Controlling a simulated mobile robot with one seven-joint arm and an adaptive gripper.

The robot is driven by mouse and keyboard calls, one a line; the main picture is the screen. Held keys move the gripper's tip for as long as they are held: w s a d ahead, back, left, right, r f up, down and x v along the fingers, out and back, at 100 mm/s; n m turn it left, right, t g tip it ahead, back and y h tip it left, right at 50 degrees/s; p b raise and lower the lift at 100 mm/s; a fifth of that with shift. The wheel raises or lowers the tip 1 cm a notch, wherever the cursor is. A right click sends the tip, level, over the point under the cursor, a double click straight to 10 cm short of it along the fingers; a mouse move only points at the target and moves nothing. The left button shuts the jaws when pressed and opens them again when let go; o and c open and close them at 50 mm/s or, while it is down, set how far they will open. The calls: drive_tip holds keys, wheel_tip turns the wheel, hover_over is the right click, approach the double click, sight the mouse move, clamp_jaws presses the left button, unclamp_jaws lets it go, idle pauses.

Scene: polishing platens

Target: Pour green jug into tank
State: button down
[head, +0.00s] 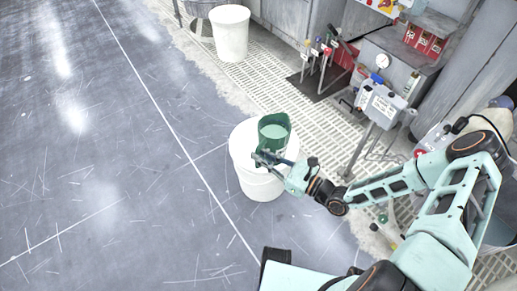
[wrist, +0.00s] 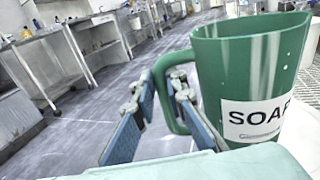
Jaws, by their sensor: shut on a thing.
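The green jug (head: 273,146) is upright at the centre of the head view, with pale green liquid inside. In the wrist view the jug (wrist: 245,62) carries a white label reading "SOA…", cut off at the edge. My gripper (head: 264,158) is shut on the jug's handle, and its blue fingers (wrist: 163,92) show on both sides of the handle in the wrist view. The jug is on or just above a white round drum (head: 262,186); I cannot tell if they touch. A grey box-shaped tank (head: 381,105) with a gauge stands on a post to the right.
A white bucket (head: 230,35) stands at the back. Taps (head: 318,50) and a cabinet bench (head: 405,55) line the upper right. Pale grating (head: 285,90) runs along the machines. The grey floor (head: 100,150) at left is clear. Benches (wrist: 90,35) show far off in the wrist view.

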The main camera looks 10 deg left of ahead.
drive_tip(key=shift+s+d+r+p, duration=0.2)
drive_tip(key=shift+s+d+r, duration=0.25)
drive_tip(key=shift+s, duration=0.2)
drive_tip(key=shift+s+d+r+p, duration=0.2)
drive_tip(key=shift+s+d+r, duration=0.2)
drive_tip(key=shift+s, duration=0.2)
